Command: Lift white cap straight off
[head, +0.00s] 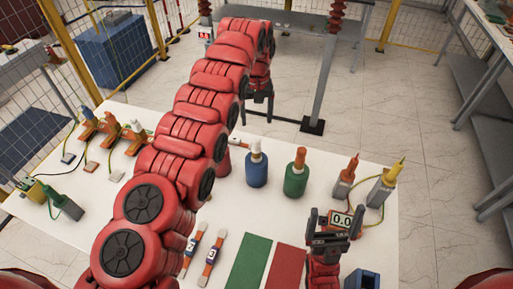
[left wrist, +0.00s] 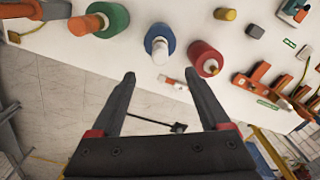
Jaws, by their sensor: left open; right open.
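A blue bottle (head: 257,173) stands upright on the white table with a pale, white cap (head: 256,152) on top. In the left wrist view the blue bottle (left wrist: 160,33) shows its white cap (left wrist: 160,51) facing the camera. A green bottle (head: 295,182) with an orange-red top stands to its right. A red bottle (left wrist: 205,56) with a pale top is mostly hidden by my left arm in the head view. My left gripper (head: 258,108) is open and empty, beyond the bottles and apart from them; its fingers (left wrist: 159,77) also show. My right gripper (head: 334,216) is open and empty near the table's front right.
Green (head: 249,262) and red (head: 286,267) mats lie in front. Orange tools (head: 110,132) stand at the left. A blue box (head: 361,279) sits at the front edge. The floor beyond the table is open.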

